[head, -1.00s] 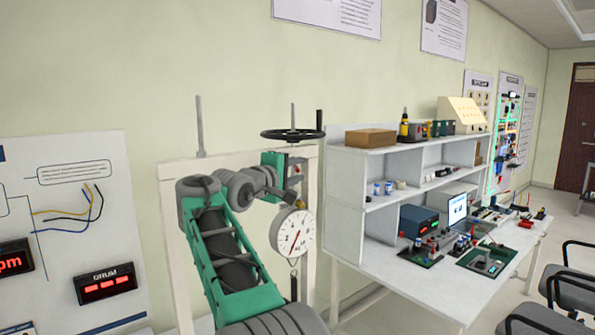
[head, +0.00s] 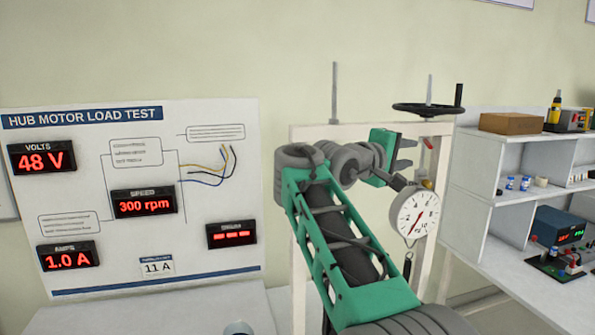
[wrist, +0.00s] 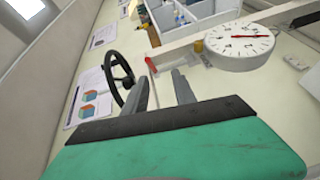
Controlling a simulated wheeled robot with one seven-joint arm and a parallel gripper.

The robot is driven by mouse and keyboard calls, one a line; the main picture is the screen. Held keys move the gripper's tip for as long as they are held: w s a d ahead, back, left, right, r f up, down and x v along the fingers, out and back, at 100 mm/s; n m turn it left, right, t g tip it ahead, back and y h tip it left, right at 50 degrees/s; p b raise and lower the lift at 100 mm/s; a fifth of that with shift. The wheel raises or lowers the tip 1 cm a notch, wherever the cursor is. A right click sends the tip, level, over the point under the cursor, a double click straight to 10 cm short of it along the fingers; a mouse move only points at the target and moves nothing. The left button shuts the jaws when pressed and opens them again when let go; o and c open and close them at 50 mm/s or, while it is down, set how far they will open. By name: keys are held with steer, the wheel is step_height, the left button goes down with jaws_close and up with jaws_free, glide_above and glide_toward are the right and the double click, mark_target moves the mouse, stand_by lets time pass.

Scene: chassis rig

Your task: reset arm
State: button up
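My arm is green and grey and is folded up in front of the test rig in the head view. My gripper (head: 405,153) is at its upper end, pointing right, close to the rig's frame, handwheel and dial gauge. In the wrist view its two grey fingers (wrist: 168,88) stand apart with nothing seen between them, so it is open and empty. The black handwheel (head: 428,109) sits on top of the rig, just above and right of the gripper; it also shows in the wrist view (wrist: 119,77). The round white dial gauge (head: 414,213) hangs below the gripper.
A cream rig frame (head: 300,134) stands behind my arm. The load-test panel (head: 90,200) on the left reads 48 V, 300 rpm and 1.0 A. White shelves (head: 470,160) with a brown box (head: 513,123) stand on the right. Open wall space lies above the rig.

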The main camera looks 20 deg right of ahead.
steer(key=s+a+f+t+y, duration=0.1)
steer(key=s+a+f+y, duration=0.1)
steer(key=a+f+y, duration=0.6)
steer(key=s+a+f+t+y, duration=0.1)
steer(key=s+a+f+y, duration=0.1)
steer(key=a+f, duration=0.75)
steer(key=s+a+f+m+g+y, duration=0.1)
steer(key=s+a+f+g+y, duration=0.1)
steer(key=s+a+f, duration=0.3)
steer(key=s+a+f+m+g+y, duration=0.2)
steer(key=s+a+f, duration=0.3)
steer(key=s+f, duration=0.8)
step_height(320, 180, down, 4)
steer(key=shift+a+r+g+y, duration=0.1)
steer(key=shift+a+g+y, duration=0.3)
steer(key=shift+g+y, duration=0.25)
